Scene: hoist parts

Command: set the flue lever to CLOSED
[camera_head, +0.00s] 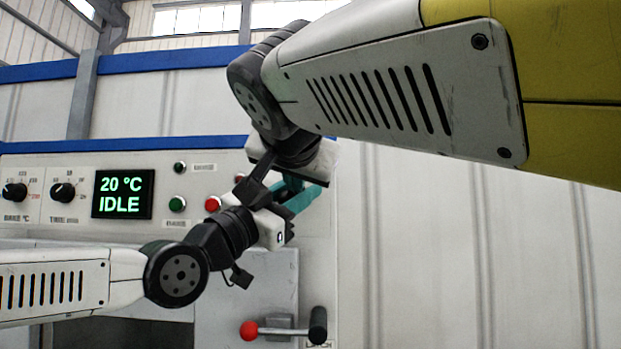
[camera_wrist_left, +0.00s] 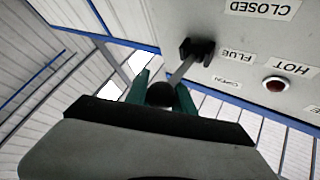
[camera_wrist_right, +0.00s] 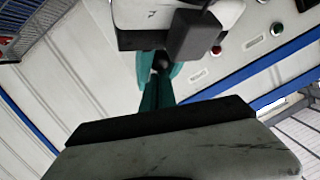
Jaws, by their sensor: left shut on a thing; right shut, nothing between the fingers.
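The flue lever shows in the left wrist view as a thin grey rod (camera_wrist_left: 181,70) on a dark bracket (camera_wrist_left: 197,50), ending in a round black knob (camera_wrist_left: 160,94). My left gripper (camera_wrist_left: 161,97) has its teal fingers shut on that knob. The FLUE label (camera_wrist_left: 236,55) and CLOSED label (camera_wrist_left: 262,8) appear upside down; the rod points away from CLOSED. A smaller label (camera_wrist_left: 227,81) is blurred. My right gripper (camera_wrist_right: 156,92) is shut and empty, its teal fingers close to the left gripper and a dark round shape. In the head view the grippers and wrists hide the lever.
The oven panel has a display (camera_head: 122,194) reading 20 °C IDLE, two black dials, and green and red buttons (camera_head: 212,204). My two hands crowd together at the panel's right edge. Ribbed wall (camera_head: 430,260) lies to the right.

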